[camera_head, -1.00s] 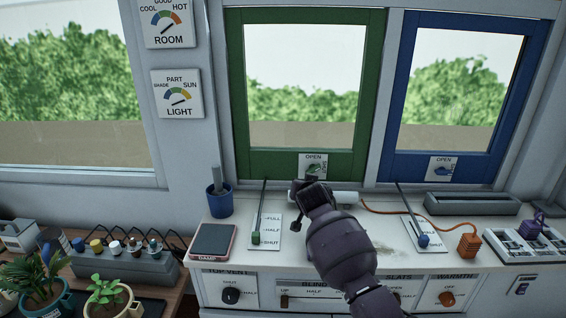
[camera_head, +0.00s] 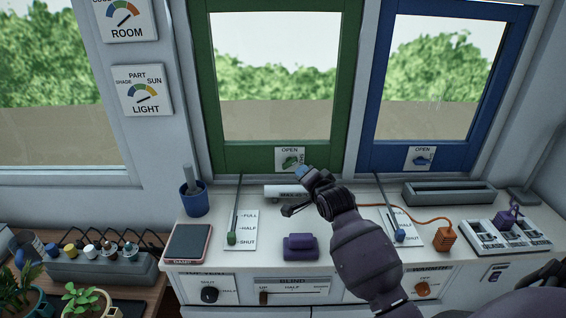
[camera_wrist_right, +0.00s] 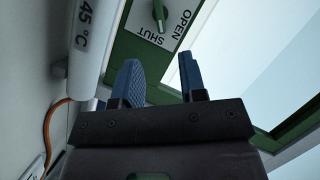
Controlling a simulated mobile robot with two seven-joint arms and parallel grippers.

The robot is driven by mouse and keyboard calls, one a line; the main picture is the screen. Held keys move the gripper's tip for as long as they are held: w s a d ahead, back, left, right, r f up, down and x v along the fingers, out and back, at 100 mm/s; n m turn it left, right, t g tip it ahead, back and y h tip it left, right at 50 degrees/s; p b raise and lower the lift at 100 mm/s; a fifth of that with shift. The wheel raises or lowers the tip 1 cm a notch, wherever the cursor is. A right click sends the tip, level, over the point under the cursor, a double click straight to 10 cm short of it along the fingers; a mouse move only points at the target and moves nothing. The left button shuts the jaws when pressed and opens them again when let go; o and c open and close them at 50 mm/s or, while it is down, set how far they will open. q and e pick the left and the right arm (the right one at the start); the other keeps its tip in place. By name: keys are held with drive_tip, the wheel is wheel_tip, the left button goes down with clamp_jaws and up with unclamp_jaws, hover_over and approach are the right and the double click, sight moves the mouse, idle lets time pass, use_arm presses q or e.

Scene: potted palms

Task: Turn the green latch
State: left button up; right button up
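The green latch (camera_head: 290,160) sits on a white plate marked OPEN and SHUT at the bottom of the green window frame (camera_head: 282,150). It also shows at the top of the right wrist view (camera_wrist_right: 158,12), beyond the fingers. My right gripper (camera_head: 301,178) is just below and right of the latch in the head view. Its two blue-padded fingers (camera_wrist_right: 160,80) are apart with nothing between them. They look clear of the latch. My left gripper is not in view.
A white tube (camera_head: 278,191) lies at the back of the counter under the latch and shows close by in the wrist view (camera_wrist_right: 92,35). A thin rod (camera_head: 236,205) stands left, a purple block (camera_head: 300,248) in front. The blue window's latch (camera_head: 421,160) is right.

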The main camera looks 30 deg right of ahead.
sight(292, 164)
drive_tip(key=shift+p+x, duration=0.35)
drive_tip(key=shift+x, duration=4.9)
drive_tip(key=shift+c, duration=0.3)
clamp_jaws()
